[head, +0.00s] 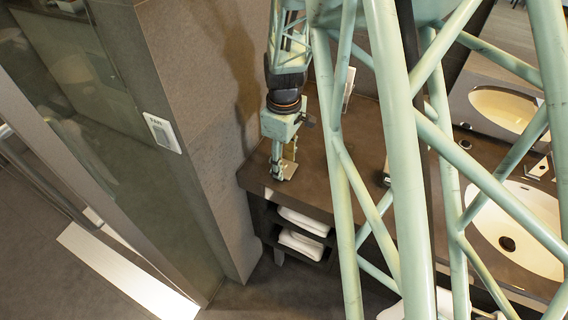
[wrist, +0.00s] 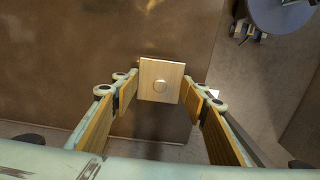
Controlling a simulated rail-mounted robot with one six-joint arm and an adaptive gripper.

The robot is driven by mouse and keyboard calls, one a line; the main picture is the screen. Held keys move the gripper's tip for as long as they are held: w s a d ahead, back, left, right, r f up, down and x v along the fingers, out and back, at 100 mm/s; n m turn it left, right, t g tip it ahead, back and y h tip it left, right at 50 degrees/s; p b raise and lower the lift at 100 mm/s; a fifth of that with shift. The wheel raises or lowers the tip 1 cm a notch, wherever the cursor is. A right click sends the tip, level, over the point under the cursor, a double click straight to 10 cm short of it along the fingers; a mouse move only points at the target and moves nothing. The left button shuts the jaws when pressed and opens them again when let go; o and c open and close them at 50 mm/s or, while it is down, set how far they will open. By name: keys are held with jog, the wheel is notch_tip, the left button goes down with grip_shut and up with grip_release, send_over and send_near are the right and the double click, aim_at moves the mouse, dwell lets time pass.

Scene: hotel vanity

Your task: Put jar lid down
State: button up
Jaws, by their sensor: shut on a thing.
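The jar lid (wrist: 160,80) is a pale square plate with a small round knob. In the wrist view it sits between the tips of my gripper (wrist: 162,92), which is shut on it. In the head view my gripper (head: 284,165) points down at the left end of the dark vanity counter (head: 312,190), close to its front corner. The lid is small there and partly hidden by the fingers. I cannot tell whether it touches the counter. I cannot make out the jar in either view.
A wall (head: 205,110) stands just left of the counter end. Folded white towels (head: 302,222) lie on shelves below. A white sink (head: 520,230) is at the right. The counter around my gripper looks bare. My green frame blocks much of the head view.

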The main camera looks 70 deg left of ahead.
jog(key=shift+f, duration=0.25)
jog(key=o, duration=0.8)
jog(key=shift+o, duration=0.2)
jog(key=shift+r, duration=0.15)
notch_tip(320, 180, up, 12)
jog(key=shift+p, duration=0.45)
dwell(1.0)
